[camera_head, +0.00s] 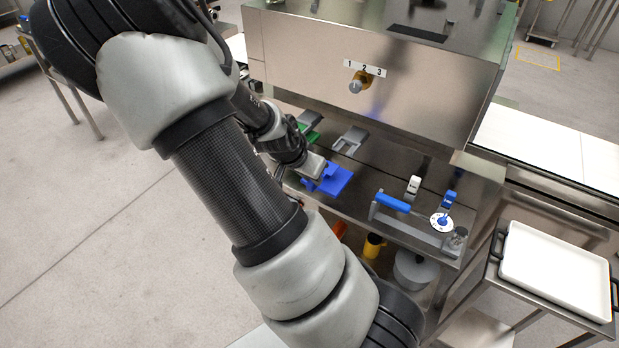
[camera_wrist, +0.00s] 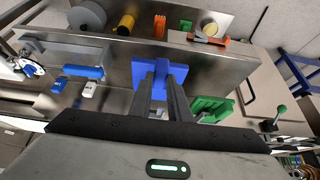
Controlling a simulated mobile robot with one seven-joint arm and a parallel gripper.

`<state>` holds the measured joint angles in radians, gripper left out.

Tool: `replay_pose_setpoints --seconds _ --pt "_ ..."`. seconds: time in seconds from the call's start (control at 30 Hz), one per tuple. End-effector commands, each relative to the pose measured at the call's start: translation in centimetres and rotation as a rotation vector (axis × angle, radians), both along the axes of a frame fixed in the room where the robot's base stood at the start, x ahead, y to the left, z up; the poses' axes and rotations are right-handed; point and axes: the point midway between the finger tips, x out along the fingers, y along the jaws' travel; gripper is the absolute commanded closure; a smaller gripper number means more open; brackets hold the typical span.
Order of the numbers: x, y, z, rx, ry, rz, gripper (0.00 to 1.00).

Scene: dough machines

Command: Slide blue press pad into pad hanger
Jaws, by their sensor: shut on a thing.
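The blue press pad (camera_head: 339,181) is a flat blue plate with a raised grip, over the steel shelf below the machine's body. My gripper (camera_head: 318,177) is shut on its grip from the left. In the wrist view both fingers (camera_wrist: 162,72) close on the blue pad (camera_wrist: 143,74), whose plate shows on both sides of them. A grey slotted bracket (camera_head: 350,139), which looks like a pad hanger, sits behind the pad. A green pad (camera_head: 309,121) is to its left; green also shows in the wrist view (camera_wrist: 213,106). I cannot tell whether the blue pad touches the shelf.
A yellow cup (camera_head: 374,246) and a grey pot (camera_head: 414,270) are below. A white tray (camera_head: 556,270) is at far right.

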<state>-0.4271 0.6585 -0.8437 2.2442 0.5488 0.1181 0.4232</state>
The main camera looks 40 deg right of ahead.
Motion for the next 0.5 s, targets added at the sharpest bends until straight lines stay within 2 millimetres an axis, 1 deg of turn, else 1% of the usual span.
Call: replay_pose_setpoints --seconds 0.23,0.5 --pt "0.8 -2.0 -0.1 -0.001 -0.002 0.0 1.0" --pt "1.6 -3.7 -0.1 -0.001 -0.001 0.0 1.0"
